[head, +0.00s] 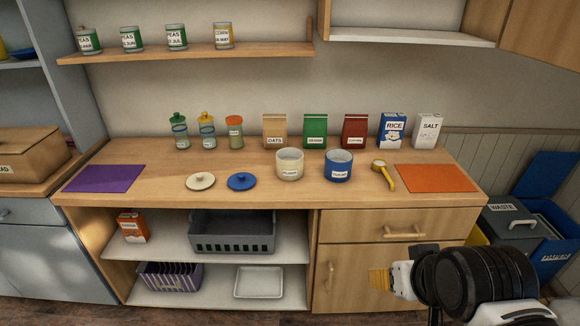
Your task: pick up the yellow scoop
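The yellow scoop (389,180) lies on the wooden counter, between the blue canister and the orange mat. Its round cup is at the back left and its handle points toward the front right. My gripper (380,279) is at the lower right, in front of the cabinet and below the counter top, well apart from the scoop. It is seen from the side, so I cannot tell whether its fingers are apart. Nothing is visibly held in it.
A blue canister (338,168) and a cream canister (290,166) stand left of the scoop. Rice (391,131) and salt (427,131) boxes stand behind. An orange mat (436,178) lies to the right. The counter in front of the scoop is clear.

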